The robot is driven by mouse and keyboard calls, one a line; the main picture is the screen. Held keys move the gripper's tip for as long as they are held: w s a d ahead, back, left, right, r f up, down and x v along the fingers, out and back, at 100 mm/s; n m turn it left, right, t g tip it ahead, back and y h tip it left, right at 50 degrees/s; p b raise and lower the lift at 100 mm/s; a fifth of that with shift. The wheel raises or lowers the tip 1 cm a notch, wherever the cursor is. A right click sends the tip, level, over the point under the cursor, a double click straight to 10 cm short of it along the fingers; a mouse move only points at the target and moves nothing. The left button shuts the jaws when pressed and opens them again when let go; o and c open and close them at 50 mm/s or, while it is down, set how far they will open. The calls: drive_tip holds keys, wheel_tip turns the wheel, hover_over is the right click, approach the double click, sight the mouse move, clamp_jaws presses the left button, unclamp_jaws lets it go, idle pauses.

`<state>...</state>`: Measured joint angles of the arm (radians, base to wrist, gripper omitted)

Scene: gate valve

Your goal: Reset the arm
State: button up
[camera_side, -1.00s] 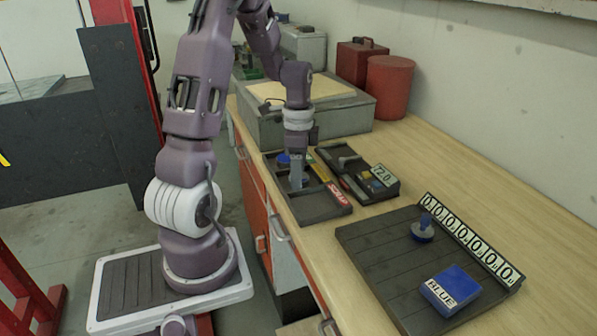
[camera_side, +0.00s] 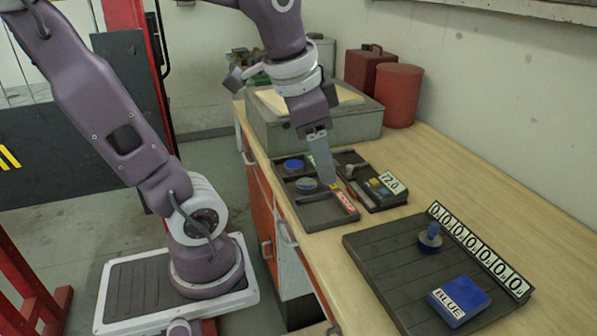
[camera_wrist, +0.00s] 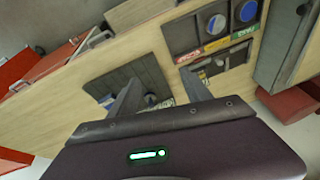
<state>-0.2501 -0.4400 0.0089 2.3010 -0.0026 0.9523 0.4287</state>
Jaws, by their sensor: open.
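My gripper (camera_side: 322,160) is raised in the air over the workbench, above the dark tray (camera_side: 330,211) with round knobs in its compartments. Its fingers are open and empty, and they also show in the wrist view (camera_wrist: 160,98), spread apart. The tray holds a blue-topped knob (camera_side: 293,164) at the back and another round knob (camera_side: 306,184) nearer the front. A red label (camera_side: 344,201) is on the tray's right edge. In the wrist view the same tray (camera_wrist: 182,42) is at the upper right.
A dark slatted board (camera_side: 385,262) with a blue knob (camera_side: 430,238), a blue block marked BLUE (camera_side: 459,300) and a number strip stands at front right. A second tray (camera_side: 372,175) marked 72.0 is beside the first. A grey box (camera_side: 300,128) and red canister (camera_side: 398,95) stand behind.

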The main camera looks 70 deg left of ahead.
drive_tip(key=s+d+f+n+t+h, duration=0.1)
drive_tip(key=s+d+n+t, duration=0.1)
drive_tip(key=s+d, duration=0.3)
drive_tip(key=shift+s, duration=0.4)
drive_tip(key=shift+d, duration=0.1)
idle(0.6)
